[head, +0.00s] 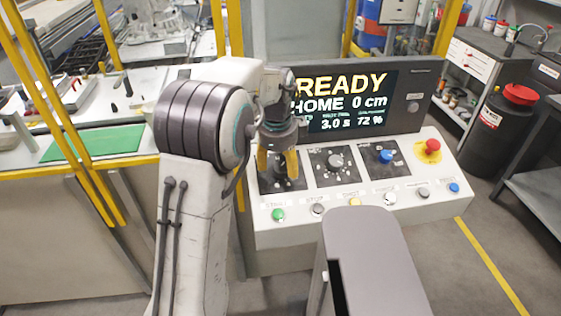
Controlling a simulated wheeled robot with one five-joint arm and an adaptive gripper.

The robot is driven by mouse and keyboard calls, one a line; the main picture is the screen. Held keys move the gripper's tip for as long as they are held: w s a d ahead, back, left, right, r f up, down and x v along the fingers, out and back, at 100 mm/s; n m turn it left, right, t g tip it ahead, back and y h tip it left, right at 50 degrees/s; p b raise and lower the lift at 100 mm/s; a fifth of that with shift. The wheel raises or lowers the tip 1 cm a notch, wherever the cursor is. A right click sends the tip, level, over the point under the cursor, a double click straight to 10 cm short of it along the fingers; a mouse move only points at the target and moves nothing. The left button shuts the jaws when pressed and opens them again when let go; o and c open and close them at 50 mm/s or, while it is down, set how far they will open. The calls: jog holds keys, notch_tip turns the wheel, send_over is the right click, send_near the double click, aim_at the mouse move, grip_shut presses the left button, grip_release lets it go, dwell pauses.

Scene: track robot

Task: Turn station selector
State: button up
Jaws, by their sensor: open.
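A sloped control panel (300,228) stands ahead with three dark dial plates. The middle plate carries a grey round knob (335,160), and the right plate a blue knob (385,156). The left plate (297,184) is partly hidden behind my gripper (278,172). The plate labels are too small to read, so I cannot tell which control is the station selector. My gripper points down over the left plate, its two yellow fingers apart. A dark shape shows between and below them; I cannot tell whether the fingers touch it.
A red mushroom button (433,147) sits at the panel's right. A row of push buttons, starting with a green one (278,214), runs along the front edge. A screen (350,98) behind reads READY, HOME 0 cm. Yellow posts (62,120) and a bench stand left.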

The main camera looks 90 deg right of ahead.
jog(key=shift+d+f+p, duration=0.1)
jog(key=shift+f+p, duration=0.3)
jog(key=shift+f, duration=0.45)
jog(key=c, duration=1.2)
jog(key=shift+m, duration=1.6)
jog(key=o, duration=1.2)
jog(key=shift+r, duration=0.1)
